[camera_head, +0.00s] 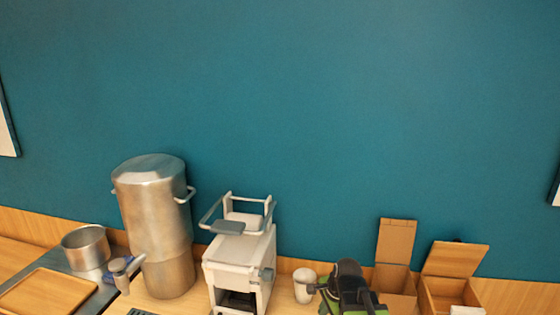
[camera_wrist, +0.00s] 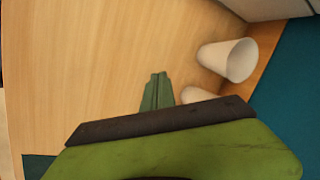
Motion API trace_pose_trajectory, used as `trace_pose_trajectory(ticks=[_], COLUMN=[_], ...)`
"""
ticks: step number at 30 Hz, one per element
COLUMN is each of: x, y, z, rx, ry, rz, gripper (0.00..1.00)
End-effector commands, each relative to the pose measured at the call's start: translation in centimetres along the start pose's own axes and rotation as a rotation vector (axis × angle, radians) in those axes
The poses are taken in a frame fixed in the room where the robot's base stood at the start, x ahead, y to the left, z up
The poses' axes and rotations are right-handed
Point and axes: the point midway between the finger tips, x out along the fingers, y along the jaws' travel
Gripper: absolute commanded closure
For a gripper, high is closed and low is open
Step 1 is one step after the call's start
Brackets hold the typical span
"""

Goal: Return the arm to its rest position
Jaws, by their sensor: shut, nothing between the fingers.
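My gripper (camera_wrist: 159,78) shows in the wrist view as two narrow green fingers pressed together. It is shut and empty, over bare wooden counter. The green and dark body of my arm fills the bottom of the wrist view. In the head view, my green and black arm stands at the bottom edge, just right of a white cup (camera_head: 304,286); the gripper's fingertips cannot be made out there.
In the wrist view, a white cup (camera_wrist: 232,60) lies right of my fingers, and another white cup (camera_wrist: 196,95) is partly hidden by my arm. In the head view are a white machine (camera_head: 238,255), a large metal urn (camera_head: 155,215), a pot (camera_head: 86,246) and open wooden boxes (camera_head: 445,292).

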Motion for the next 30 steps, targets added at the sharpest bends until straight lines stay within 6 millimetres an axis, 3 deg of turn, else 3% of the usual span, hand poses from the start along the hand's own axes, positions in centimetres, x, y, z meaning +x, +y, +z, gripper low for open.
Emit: trace_pose_trajectory(ticks=[1, 3, 6, 12, 30], x=[0.2, -0.5, -1.2, -1.8, -1.7], y=[2.3, 4.9, 7.7, 9.5, 9.3], z=[0.8, 0.7, 0.4, 0.4, 0.5], rx=[-0.193, -0.460, -0.784, -1.142, -1.191], ry=[0.003, -0.008, -0.058, -0.158, -0.165], rz=[0.065, 0.158, 0.261, 0.322, 0.314], gripper=[1.00, 1.00, 1.00, 1.00, 1.00])
